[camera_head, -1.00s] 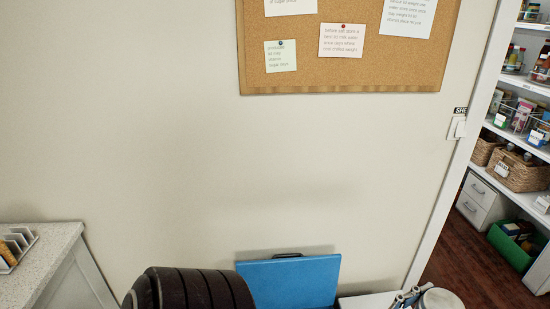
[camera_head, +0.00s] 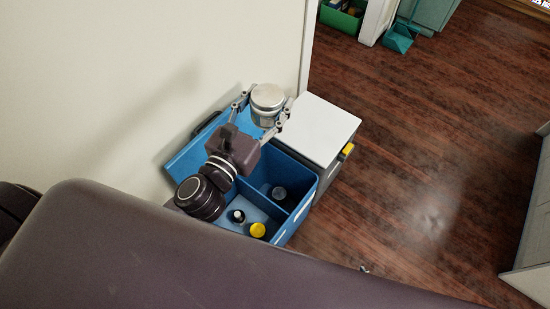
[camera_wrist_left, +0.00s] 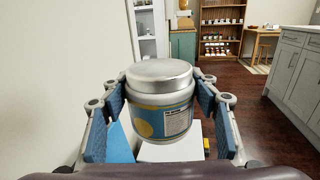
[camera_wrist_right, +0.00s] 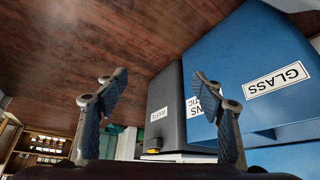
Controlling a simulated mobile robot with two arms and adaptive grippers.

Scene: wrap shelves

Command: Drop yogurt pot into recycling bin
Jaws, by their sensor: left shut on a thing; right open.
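The yogurt pot (camera_head: 268,97), with a silver lid, is held upright by my left gripper (camera_head: 263,112). In the left wrist view the pot (camera_wrist_left: 160,100) shows a yellow and blue label between the two fingers. The blue recycling bin (camera_head: 300,228) stands below with its lid (camera_head: 190,152) tipped open against the wall. The held pot is above the bin's far side, by the grey bin. In the right wrist view my right gripper (camera_wrist_right: 160,82) is open and empty; the blue bin (camera_wrist_right: 250,55) behind it carries a GLASS label and a partly hidden second label.
A grey waste bin (camera_wrist_right: 165,110) with a closed white lid (camera_head: 318,128) adjoins the blue bin. The blue bin's compartments hold a clear item (camera_head: 279,193), a dark-and-white item (camera_head: 237,216) and a yellow-topped item (camera_head: 257,230). The wooden floor (camera_head: 430,150) to the right is clear.

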